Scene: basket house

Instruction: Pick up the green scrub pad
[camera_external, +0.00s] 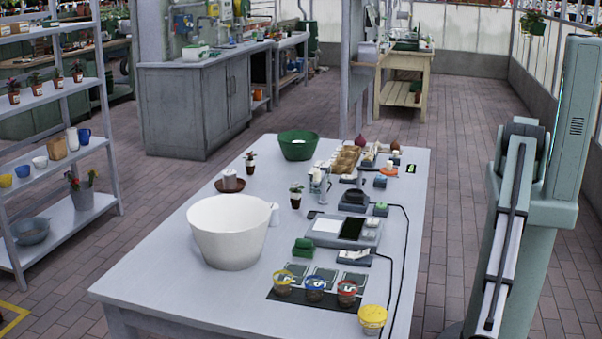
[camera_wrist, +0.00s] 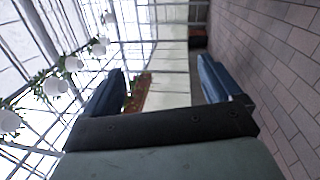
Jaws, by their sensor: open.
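A small green block (camera_external: 303,248) lies on the grey table, right of the large white bowl and behind the row of small jars. It looks like the green scrub pad, but it is too small to be certain. My gripper (camera_wrist: 160,72) shows in the wrist view, with two blue fingers spread wide and nothing between them. It points away from the table, towards the glass wall and brick floor. In the external view my arm stands at the right, off the table, and the gripper cannot be made out. The pad is not in the wrist view.
The grey table (camera_external: 160,270) holds the white bowl (camera_external: 228,240), a green bowl (camera_external: 298,143), several lidded jars such as a yellow one (camera_external: 372,318), and a grey device (camera_external: 340,232) with black cables. The table's front left is clear. A plant shelf (camera_external: 60,100) stands left.

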